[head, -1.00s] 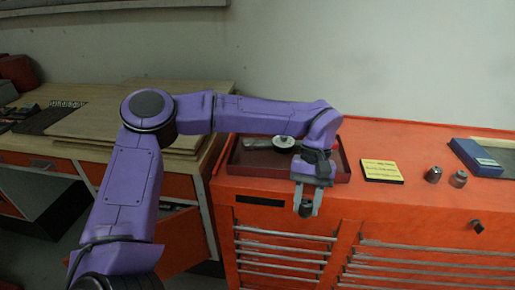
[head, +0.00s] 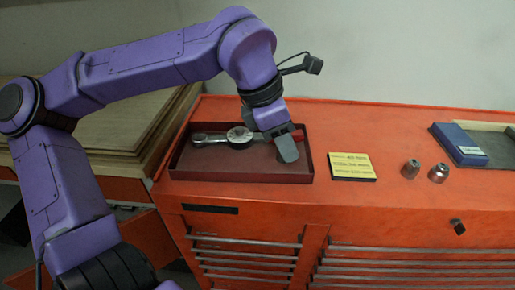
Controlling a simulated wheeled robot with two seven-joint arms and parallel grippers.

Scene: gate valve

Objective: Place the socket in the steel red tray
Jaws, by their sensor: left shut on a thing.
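The red steel tray (head: 240,175) lies on the orange cabinet top, left of centre. A torque wrench with a round dial (head: 239,136) lies in it along the back. My left gripper (head: 287,152) points down over the right end of the tray. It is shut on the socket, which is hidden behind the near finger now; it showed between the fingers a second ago. I cannot tell whether the socket touches the tray floor. My right gripper is not in view.
Two metal sockets, one darker (head: 411,168) and one shinier (head: 438,173), stand on the cabinet top at right. A yellow note plate (head: 352,166) lies between them and the tray. A blue box (head: 458,144) is at far right. The tray's left front floor is clear.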

